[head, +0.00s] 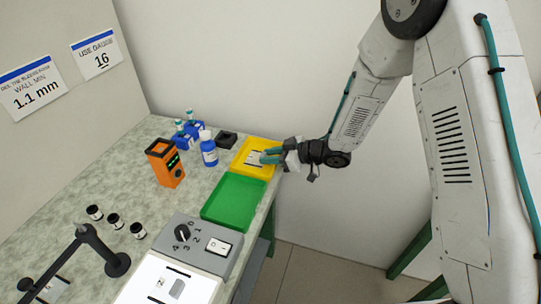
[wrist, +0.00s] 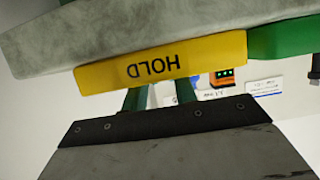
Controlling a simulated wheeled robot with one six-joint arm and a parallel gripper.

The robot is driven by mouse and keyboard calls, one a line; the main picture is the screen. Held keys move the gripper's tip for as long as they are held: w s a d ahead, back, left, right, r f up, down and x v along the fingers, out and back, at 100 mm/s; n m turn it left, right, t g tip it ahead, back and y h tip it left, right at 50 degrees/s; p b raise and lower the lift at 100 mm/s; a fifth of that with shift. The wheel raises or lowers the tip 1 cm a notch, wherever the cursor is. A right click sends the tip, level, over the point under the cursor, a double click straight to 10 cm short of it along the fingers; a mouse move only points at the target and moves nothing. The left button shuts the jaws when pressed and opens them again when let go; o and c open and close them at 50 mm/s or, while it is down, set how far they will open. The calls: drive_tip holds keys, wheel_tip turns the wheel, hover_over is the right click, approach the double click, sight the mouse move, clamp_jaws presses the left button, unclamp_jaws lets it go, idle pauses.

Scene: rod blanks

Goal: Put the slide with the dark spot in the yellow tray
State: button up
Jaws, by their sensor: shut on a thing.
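The yellow tray (head: 259,172) lies at the far right corner of the bench. In the wrist view the yellow tray (wrist: 100,76) shows its front wall with an upside-down HOLD label. My gripper (head: 268,156) reaches over the yellow tray from the right, with teal fingers low at its inside. In the wrist view my gripper (wrist: 161,95) points at that wall, its fingertips hidden behind it. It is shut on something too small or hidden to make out. A pale patch with dark marks (head: 252,157) shows in the tray beside the fingers. I cannot make out a dark spot.
A green tray (head: 232,199) adjoins the yellow one. A grey control box (head: 205,262) and a lit white panel (head: 150,294) stand nearer. An orange device (head: 165,165), a blue bottle (head: 209,153) and a black block (head: 227,139) stand left of the trays.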

drive_tip(key=o, duration=1)
drive_tip(key=shift+c, duration=0.2)
